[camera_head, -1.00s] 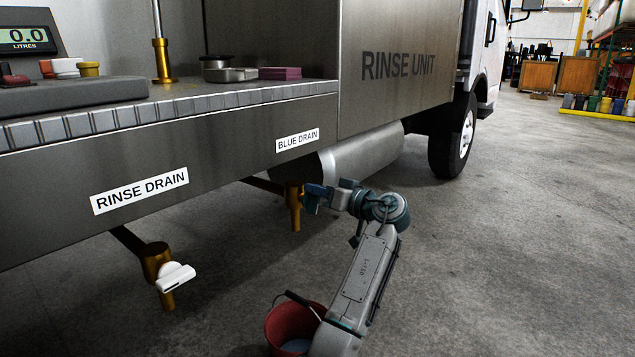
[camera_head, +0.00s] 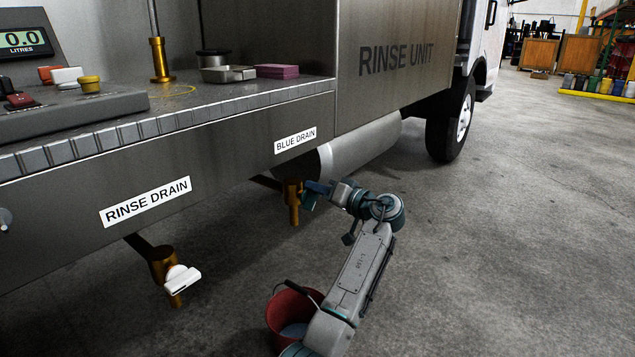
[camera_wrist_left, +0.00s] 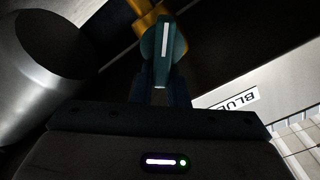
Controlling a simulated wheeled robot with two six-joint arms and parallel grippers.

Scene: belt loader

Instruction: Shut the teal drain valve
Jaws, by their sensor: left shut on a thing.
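The teal valve handle (camera_wrist_left: 165,50), with a white stripe along it, sits on the brass fitting (camera_wrist_left: 147,15) in the left wrist view. In the head view the teal handle (camera_head: 311,197) is small and partly hidden by my gripper, beside the brass blue drain spout (camera_head: 293,203). My left gripper (camera_head: 322,190) is at the handle, shut on its near end; its fingers (camera_wrist_left: 160,92) show dark on both sides of it in the wrist view. The handle's exact turn is hard to tell. My right gripper is not in view.
The rinse drain (camera_head: 163,266) with a white handle (camera_head: 182,279) hangs at the left. A red bucket (camera_head: 283,318) stands on the floor beside my arm. The BLUE DRAIN label (camera_head: 295,141) is on the panel above. A grey tank (camera_head: 360,148) lies behind. Floor at right is clear.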

